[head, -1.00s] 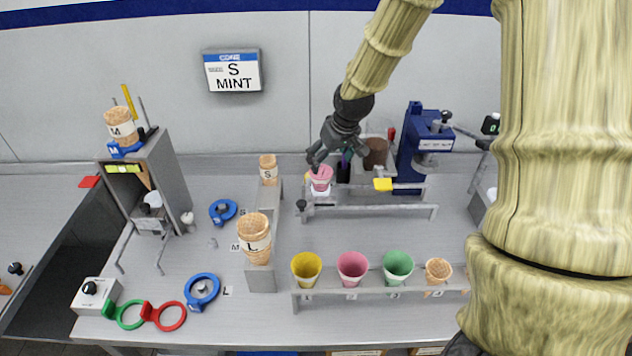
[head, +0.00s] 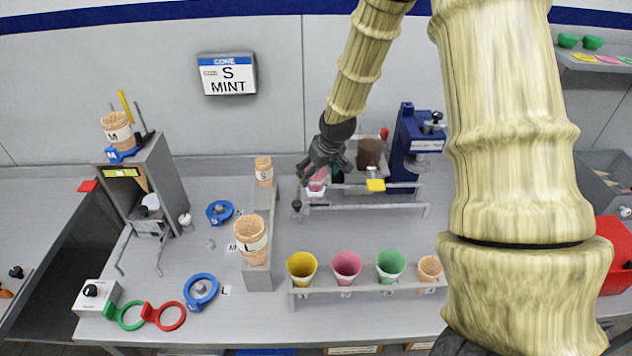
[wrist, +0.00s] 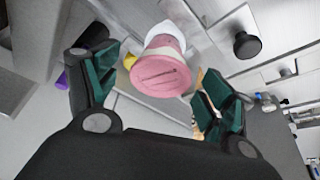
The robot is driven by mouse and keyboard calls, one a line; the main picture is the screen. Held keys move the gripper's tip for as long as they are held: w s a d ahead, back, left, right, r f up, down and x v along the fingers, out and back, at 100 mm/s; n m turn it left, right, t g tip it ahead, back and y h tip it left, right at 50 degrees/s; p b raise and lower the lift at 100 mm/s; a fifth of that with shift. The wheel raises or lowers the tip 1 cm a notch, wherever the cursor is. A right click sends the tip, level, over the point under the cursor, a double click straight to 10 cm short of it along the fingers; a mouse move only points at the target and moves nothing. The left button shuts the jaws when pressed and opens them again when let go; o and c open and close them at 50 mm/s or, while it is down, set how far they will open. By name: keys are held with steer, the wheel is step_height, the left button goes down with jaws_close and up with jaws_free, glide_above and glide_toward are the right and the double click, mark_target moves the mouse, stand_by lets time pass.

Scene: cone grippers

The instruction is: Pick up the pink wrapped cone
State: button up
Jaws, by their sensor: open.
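A pink, round-topped piece with white around its lower part (head: 317,182) stands at the back rack in the head view. In the wrist view this pink piece (wrist: 161,72) lies between my fingers, a little beyond their tips; I cannot tell if they touch it. My gripper (head: 322,174) is open above it and hides part of it. Its dark green finger pads (wrist: 155,84) stand apart on either side. A pink cone-shaped cup (head: 347,266) sits in the front rack, away from my gripper.
The front rack (head: 368,285) also holds a yellow cup (head: 302,268), a green cup (head: 391,265) and a waffle cone (head: 429,267). A low rail with a black knob (head: 297,205) is close to my gripper. A blue press (head: 412,150) stands to the right.

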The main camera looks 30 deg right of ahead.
mark_target(316, 190)
steer(key=shift+p+x, duration=0.8)
steer(key=shift+x, duration=1.05)
steer(key=shift+s+a, duration=0.1)
steer(key=c, duration=0.8)
